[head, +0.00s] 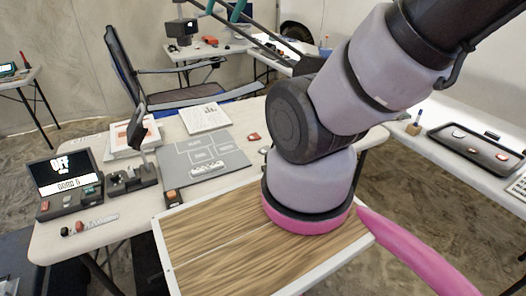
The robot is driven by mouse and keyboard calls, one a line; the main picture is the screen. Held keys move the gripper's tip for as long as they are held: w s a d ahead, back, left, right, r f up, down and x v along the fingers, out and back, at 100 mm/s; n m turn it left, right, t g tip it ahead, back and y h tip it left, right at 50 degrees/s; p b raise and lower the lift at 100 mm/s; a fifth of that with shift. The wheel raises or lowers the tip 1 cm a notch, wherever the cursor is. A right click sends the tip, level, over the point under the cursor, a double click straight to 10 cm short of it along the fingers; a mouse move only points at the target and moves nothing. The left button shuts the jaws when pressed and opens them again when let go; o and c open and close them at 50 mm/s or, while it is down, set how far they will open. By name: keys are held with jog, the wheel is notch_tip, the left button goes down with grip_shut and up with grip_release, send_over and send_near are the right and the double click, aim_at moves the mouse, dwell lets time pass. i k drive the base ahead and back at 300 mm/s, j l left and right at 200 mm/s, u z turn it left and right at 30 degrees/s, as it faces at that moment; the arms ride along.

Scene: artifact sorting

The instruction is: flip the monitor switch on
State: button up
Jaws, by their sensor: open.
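The monitor (66,172) stands at the left end of the near white table. Its dark screen reads "OFF" in white, with a pale strip of lettering below. A dark control base (68,200) sits in front of the screen, with small reddish and grey controls on it. I cannot tell which of these is the switch or how it is set. My arm rises from a pink ring on a wood-topped board and leaves the picture at the upper right. My gripper is not in view.
A pale strip with red and dark pieces (90,224) lies before the monitor. A dark stand (132,180) and a grey labelled board (200,157) are to its right. A folding chair (128,75) stands behind the table. A dark tray (474,147) lies on the right table.

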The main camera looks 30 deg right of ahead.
aim_at(45, 205)
jog(key=z, duration=0.65)
jog(key=u, duration=1.6)
jog(key=i+j, duration=0.4)
jog(key=j, duration=0.25)
